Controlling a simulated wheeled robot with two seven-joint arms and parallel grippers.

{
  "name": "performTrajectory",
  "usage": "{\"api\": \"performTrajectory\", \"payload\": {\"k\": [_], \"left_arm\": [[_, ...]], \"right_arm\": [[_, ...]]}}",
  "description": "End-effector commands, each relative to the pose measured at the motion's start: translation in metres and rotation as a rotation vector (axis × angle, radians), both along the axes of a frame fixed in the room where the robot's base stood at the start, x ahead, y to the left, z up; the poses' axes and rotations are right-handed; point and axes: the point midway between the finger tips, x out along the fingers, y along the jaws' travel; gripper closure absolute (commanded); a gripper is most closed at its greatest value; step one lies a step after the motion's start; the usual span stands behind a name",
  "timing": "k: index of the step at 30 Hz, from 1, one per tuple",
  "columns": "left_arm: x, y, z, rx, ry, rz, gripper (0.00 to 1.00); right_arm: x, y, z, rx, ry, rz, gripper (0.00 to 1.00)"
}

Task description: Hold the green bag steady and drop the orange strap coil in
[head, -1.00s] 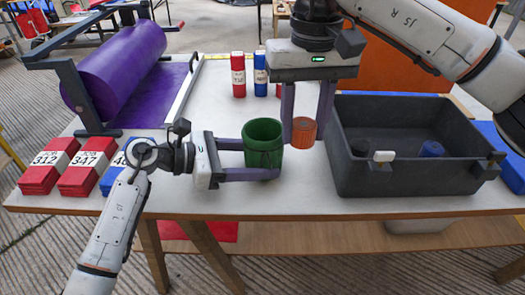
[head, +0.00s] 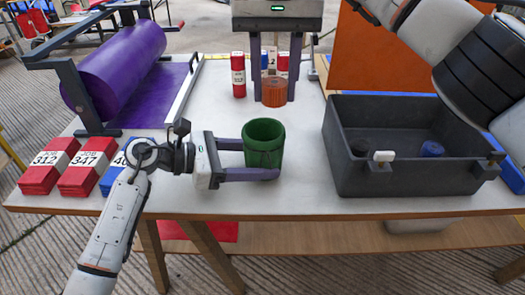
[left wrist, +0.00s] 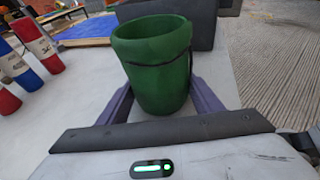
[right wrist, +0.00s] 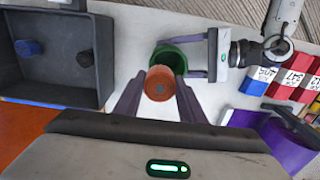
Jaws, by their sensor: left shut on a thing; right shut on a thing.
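The green bag (head: 264,146) stands upright on the table, with a dark strap round it. My left gripper (head: 262,160) is shut on it from the left, a finger on either side; the bag also fills the middle of the left wrist view (left wrist: 155,70). The orange strap coil (head: 274,92) is between the fingers of my right gripper (head: 273,78), which is shut on it and points down. In the head view the coil is above and behind the bag. In the right wrist view the coil (right wrist: 159,83) overlaps part of the bag's open rim (right wrist: 176,56).
A grey bin (head: 343,165) at the right holds a blue coil (head: 432,149) and a dark coil (head: 360,147). Red and blue rolls (head: 238,75) stand behind. Labelled packs (head: 78,175) and a purple roll (head: 115,68) are at the left.

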Motion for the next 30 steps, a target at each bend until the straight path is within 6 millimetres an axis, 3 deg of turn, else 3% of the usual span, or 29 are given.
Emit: {"api": "performTrajectory", "payload": {"k": [7, 17, 18, 21, 30], "left_arm": [[0.0, 0.0, 0.0, 0.001, 0.001, -0.001, 0.53], [0.0, 0.0, -0.001, 0.001, 0.001, -0.001, 0.53], [0.0, 0.0, -0.001, 0.001, 0.001, -0.001, 0.53], [0.0, 0.0, -0.001, 0.001, 0.001, -0.001, 0.53], [0.0, 0.0, -0.001, 0.001, 0.001, -0.001, 0.53]], "right_arm": [[0.0, 0.0, -0.022, 0.002, 0.0, 0.0, 0.87], [0.0, 0.0, -0.025, 0.002, -0.001, -0.001, 0.87], [0.0, 0.0, -0.025, 0.002, -0.001, -0.001, 0.62], [0.0, 0.0, -0.025, 0.002, -0.001, -0.001, 0.45], [0.0, 0.0, -0.025, 0.001, -0.001, -0.001, 0.42]]}}
